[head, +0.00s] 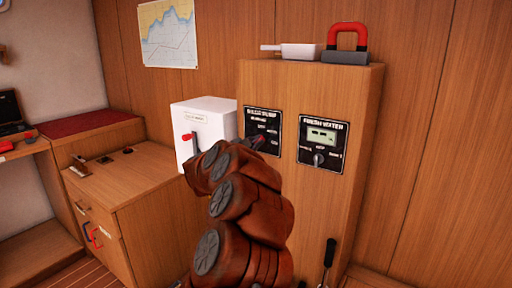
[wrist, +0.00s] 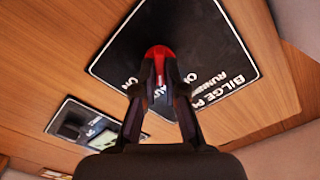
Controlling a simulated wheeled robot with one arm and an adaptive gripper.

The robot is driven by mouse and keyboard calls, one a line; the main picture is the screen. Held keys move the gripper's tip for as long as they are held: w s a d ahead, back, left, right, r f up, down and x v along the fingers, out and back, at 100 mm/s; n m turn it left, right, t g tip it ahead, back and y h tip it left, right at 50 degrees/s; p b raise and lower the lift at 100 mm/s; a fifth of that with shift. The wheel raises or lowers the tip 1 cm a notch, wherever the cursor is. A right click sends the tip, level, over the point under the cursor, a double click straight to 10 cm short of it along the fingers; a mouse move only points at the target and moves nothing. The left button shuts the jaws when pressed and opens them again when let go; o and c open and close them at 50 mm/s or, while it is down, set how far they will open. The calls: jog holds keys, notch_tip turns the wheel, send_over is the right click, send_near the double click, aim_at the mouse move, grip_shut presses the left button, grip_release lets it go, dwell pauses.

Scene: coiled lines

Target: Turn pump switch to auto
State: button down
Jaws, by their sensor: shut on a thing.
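The bilge pump panel (head: 262,121) is a black plate with white lettering on the wooden cabinet, left of the fresh water panel. It also fills the upper middle of the wrist view (wrist: 205,45). Its red switch knob (wrist: 157,52) sits between my fingertips in the wrist view. My gripper (wrist: 158,65) is shut on this red knob.
The fresh water panel (head: 323,146) with a small display and dial is close on the right. A white box (head: 203,130) with a red-tipped lever stands close on the left. A red-handled padlock-shaped object (head: 346,45) and a white item (head: 292,50) lie on the cabinet top.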

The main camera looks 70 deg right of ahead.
jog(key=shift+f+m, duration=0.15)
jog(key=shift+m, duration=0.15)
jog(key=c, duration=1.2)
grip_release()
jog(key=shift+c, duration=0.2)
jog(key=v, duration=1.2)
